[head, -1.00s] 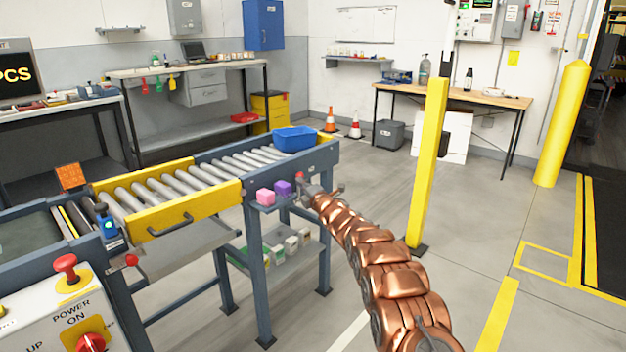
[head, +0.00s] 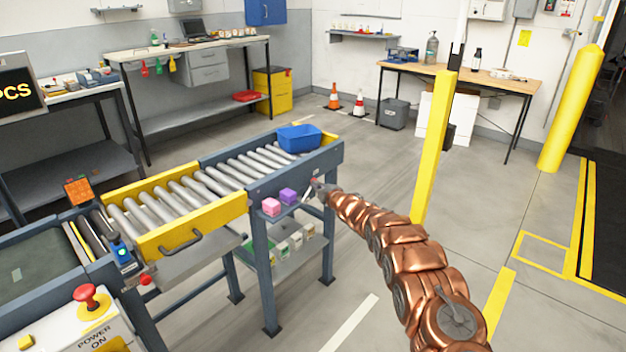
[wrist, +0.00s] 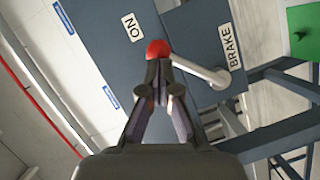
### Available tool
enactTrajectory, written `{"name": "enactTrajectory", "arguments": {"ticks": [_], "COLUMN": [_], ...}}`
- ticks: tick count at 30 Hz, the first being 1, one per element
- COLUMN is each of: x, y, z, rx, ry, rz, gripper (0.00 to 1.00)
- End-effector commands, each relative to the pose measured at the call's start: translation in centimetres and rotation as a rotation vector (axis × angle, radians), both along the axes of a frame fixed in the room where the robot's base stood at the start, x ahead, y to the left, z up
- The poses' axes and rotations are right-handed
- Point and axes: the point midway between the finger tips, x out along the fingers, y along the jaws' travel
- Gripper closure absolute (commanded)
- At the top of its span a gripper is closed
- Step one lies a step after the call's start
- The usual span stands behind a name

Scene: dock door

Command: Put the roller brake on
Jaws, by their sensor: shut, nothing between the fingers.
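The roller brake lever shows in the wrist view as a grey bar with a red ball knob (wrist: 158,48). Its pivot end lies to the right, beside a "BRAKE" label (wrist: 231,47). An "ON" label (wrist: 131,27) is on the blue-grey frame, left of and above the knob. My gripper (wrist: 160,70) is shut and empty, its tips right at the knob's lower edge; I cannot tell if they touch it. In the head view my gripper (head: 319,187) is at the near side of the roller conveyor's right end (head: 330,158), where the lever is barely visible.
A blue bin (head: 299,138) rests on the rollers. A yellow post (head: 434,150) stands right of my arm. Open floor lies on the right.

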Motion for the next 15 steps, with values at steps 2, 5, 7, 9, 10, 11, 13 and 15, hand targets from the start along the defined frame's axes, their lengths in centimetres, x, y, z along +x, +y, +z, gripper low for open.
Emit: {"name": "enactTrajectory", "arguments": {"ticks": [2, 5, 7, 9, 10, 11, 13, 15], "x": [-0.05, -0.09, -0.11, -0.12, -0.14, -0.14, -0.15, -0.17], "y": [-0.01, -0.08, -0.11, -0.09, -0.07, -0.05, 0.02, 0.07], "z": [-0.15, -0.42, -0.57, -0.66, -0.71, -0.74, -0.78, -0.81], "rx": [0.000, -0.001, -0.001, -0.002, -0.001, -0.001, -0.002, -0.002], "ry": [-0.001, -0.002, -0.001, -0.002, -0.002, -0.002, -0.002, -0.002], "rz": [0.002, 0.004, 0.004, 0.005, 0.006, 0.006, 0.008, 0.009], "gripper": [1.00, 1.00, 1.00, 1.00, 1.00, 1.00, 1.00, 1.00]}}
